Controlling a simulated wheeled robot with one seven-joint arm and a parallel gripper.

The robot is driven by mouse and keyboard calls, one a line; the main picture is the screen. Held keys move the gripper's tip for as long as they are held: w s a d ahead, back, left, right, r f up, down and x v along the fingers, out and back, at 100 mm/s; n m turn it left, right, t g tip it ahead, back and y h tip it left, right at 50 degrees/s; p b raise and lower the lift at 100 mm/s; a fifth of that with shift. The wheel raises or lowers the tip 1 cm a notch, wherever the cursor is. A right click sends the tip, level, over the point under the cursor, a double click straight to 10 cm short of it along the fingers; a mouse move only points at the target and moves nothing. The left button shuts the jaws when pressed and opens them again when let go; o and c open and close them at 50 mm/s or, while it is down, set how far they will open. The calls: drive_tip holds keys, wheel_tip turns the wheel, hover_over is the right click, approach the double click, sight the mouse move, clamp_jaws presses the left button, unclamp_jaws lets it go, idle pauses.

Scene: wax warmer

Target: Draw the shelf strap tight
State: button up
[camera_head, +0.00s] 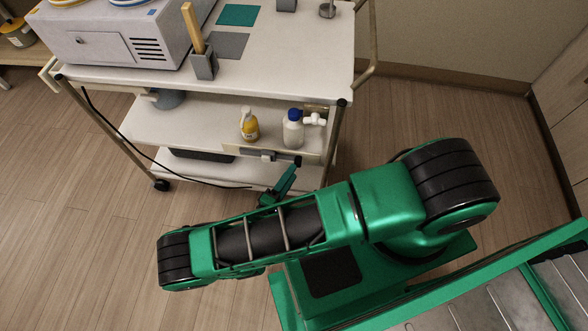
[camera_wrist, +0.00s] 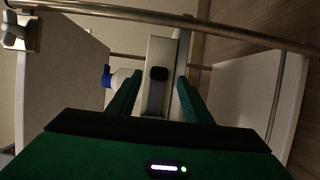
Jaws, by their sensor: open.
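The shelf strap (camera_wrist: 155,97) shows in the wrist view as a short grey band with a dark rounded end, lying against a pale bar. My gripper (camera_wrist: 160,80) is open, with one green finger on either side of the strap. I cannot tell whether either finger touches it. In the head view, the pale bar (camera_head: 246,153) with a small buckle-like piece runs along the front of the cart's middle shelf. My gripper (camera_head: 289,176) is just in front of its right part and hides some of it.
A white bottle with a blue cap (camera_head: 293,132) and a yellow bottle (camera_head: 249,127) stand on the middle shelf (camera_head: 190,124). A white fitting (camera_head: 314,119) is at the shelf's right end. A dark cable (camera_head: 130,143) hangs across the cart's front. Cart posts flank the shelf.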

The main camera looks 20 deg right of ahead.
drive_tip(key=v, duration=0.7)
drive_tip(key=shift+d+f, duration=0.1)
idle(0.5)
